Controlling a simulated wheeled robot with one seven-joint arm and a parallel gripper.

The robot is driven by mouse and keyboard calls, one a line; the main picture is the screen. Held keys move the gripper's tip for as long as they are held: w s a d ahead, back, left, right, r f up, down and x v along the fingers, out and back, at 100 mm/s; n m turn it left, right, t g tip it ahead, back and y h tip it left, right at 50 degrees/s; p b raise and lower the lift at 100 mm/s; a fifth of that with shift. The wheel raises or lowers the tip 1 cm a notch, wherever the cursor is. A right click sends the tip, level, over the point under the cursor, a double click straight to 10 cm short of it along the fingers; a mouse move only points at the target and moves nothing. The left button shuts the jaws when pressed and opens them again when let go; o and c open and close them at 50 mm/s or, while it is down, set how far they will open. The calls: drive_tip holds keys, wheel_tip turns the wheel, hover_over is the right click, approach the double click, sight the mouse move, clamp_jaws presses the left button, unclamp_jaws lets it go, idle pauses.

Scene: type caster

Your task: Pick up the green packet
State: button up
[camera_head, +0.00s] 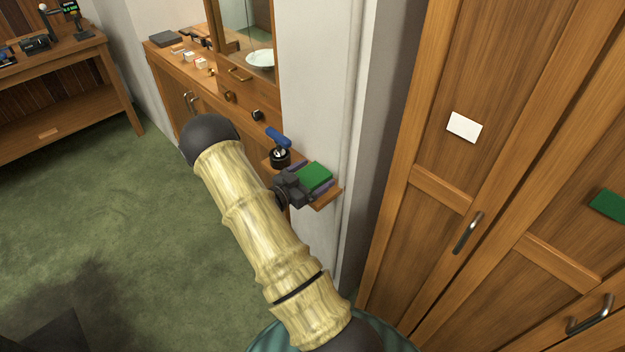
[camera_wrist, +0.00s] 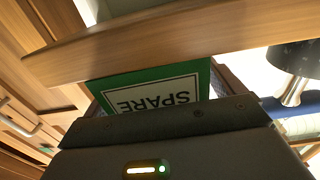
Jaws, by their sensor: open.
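The green packet (camera_head: 314,175) is at a small wooden wall shelf (camera_head: 327,197). In the wrist view the packet (camera_wrist: 118,86) shows a white label reading "SPARE", upside down. My gripper (camera_head: 310,177) is open at the packet, with a purplish finger along each of two opposite sides. In the wrist view my gripper's (camera_wrist: 157,92) fingers show to the left and right of the packet, and its dark body hides the packet's near part. I cannot tell whether the fingers touch it. The shelf's edge (camera_wrist: 150,38) crosses the wrist view just beyond the packet.
A round black holder (camera_head: 280,158) with a blue-topped item (camera_head: 278,138) stands close by on the shelf. A tall wooden cabinet (camera_head: 430,110) is to the right, with a white card (camera_head: 464,127) and a green piece (camera_head: 608,206) on it. Green carpet (camera_head: 110,215) lies open at left.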

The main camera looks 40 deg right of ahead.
sight(312, 174)
drive_tip(key=c, duration=1.9)
drive_tip(key=shift+r, duration=0.1)
drive_tip(key=shift+c, duration=0.6)
drive_tip(key=shift+r, duration=0.1)
drive_tip(key=shift+r+b, duration=0.55)
drive_tip(key=shift+r, duration=4.35)
